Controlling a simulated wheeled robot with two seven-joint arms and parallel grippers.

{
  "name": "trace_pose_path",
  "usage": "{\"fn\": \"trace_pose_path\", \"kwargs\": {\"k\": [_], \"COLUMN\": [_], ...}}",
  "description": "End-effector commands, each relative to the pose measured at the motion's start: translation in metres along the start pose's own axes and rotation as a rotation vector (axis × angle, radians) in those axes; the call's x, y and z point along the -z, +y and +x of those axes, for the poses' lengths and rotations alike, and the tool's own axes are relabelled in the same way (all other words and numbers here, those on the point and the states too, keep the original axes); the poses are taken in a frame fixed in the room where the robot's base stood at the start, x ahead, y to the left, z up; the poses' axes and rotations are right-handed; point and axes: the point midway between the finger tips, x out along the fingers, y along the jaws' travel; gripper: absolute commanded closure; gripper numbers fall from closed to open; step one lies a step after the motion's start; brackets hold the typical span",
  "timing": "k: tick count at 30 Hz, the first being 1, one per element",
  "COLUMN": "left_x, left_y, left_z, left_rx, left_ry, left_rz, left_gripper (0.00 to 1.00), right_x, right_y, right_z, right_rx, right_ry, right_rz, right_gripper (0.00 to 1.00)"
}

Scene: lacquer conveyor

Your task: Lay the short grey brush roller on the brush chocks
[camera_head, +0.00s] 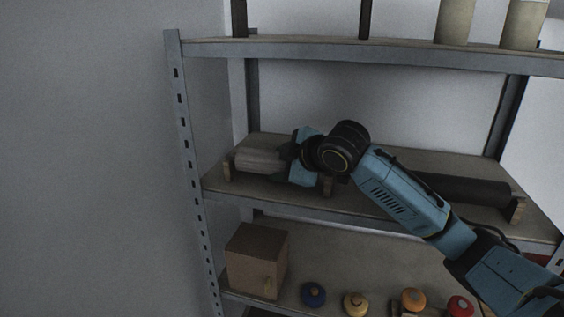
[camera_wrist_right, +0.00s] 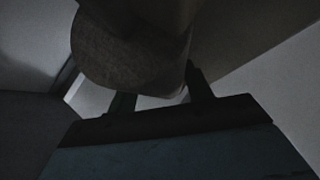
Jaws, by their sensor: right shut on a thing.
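The short grey brush roller (camera_head: 258,160) lies roughly level at the left of the middle shelf. A small wooden chock (camera_head: 228,171) shows at its left end and another chock (camera_head: 327,186) to its right, below my wrist. Whether the roller touches them I cannot tell. My right gripper (camera_head: 288,154) is shut on the roller near its right end; my wrist hides that end. In the right wrist view the roller (camera_wrist_right: 125,55) is a large dim rounded shape beyond the fingers (camera_wrist_right: 160,92). My left gripper is not in view.
A long black roller (camera_head: 465,188) lies to the right, with a chock (camera_head: 516,209) at its right end. The upper shelf (camera_head: 340,47) is above my wrist. The lower shelf holds a brown box (camera_head: 256,262) and several coloured round-topped items (camera_head: 356,304). A perforated post (camera_head: 182,110) stands left.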

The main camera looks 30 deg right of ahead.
Motion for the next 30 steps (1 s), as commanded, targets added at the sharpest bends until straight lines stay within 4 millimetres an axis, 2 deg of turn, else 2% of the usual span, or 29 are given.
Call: {"fn": "trace_pose_path", "kwargs": {"k": [11, 12, 17, 26, 30], "left_x": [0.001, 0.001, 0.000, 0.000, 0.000], "left_y": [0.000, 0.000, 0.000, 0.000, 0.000], "left_z": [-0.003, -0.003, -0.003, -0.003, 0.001], "left_rx": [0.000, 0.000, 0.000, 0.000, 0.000], "left_ry": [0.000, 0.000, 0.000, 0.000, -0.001], "left_rz": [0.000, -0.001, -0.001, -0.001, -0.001], "left_gripper": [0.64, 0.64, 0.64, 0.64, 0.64], "right_x": [-0.001, -0.001, -0.001, -0.001, -0.002], "right_y": [0.000, 0.000, 0.000, -0.002, -0.001], "right_z": [-0.002, -0.002, -0.002, -0.002, -0.013], "right_rx": [-0.002, -0.002, -0.001, 0.002, -0.002], "right_ry": [0.001, 0.001, 0.001, -0.001, 0.000], "right_rz": [-0.001, -0.001, -0.001, 0.000, -0.002], "right_gripper": [0.80, 0.47, 0.26, 0.24, 0.24]}}
